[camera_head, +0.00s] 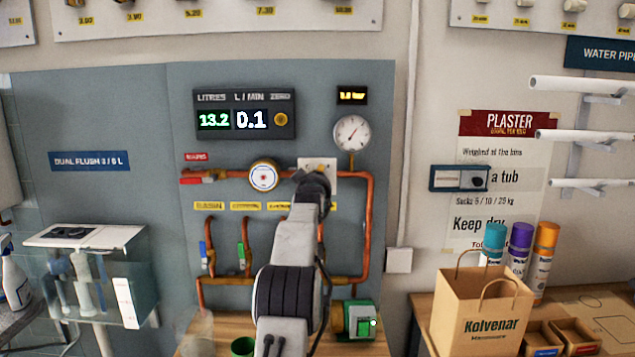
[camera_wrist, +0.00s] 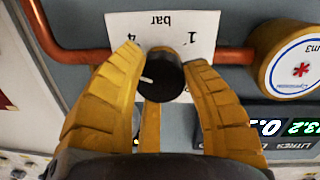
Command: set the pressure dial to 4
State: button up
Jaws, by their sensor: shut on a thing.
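The pressure dial is a black round knob (camera_wrist: 165,75) on a white plate (camera_wrist: 200,25) printed with "bar", "4" and "1", upside down in the wrist view. The knob's white mark points left and slightly up, towards the side with the "4". My gripper (camera_wrist: 162,57) is shut on the knob, one yellow finger on each side. In the head view my gripper (camera_head: 312,185) hides the knob, and part of the plate (camera_head: 330,167) shows. The round gauge (camera_head: 351,133) stands above right; the small display (camera_head: 351,95) over it is too blurred to read surely.
Copper pipes (camera_head: 369,230) and a round meter (camera_head: 263,177) surround the plate. A flow display (camera_head: 244,113) reads 13.2 and 0.1. A green-and-white box (camera_head: 360,320) stands on the bench below. A paper bag (camera_head: 483,312) and spray cans (camera_head: 519,240) stand at right.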

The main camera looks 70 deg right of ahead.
jog(key=shift+f, duration=0.1)
jog(key=o, duration=1.2)
jog(key=shift+w, duration=0.1)
jog(key=shift+a, duration=0.1)
jog(key=shift+v, duration=5.85)
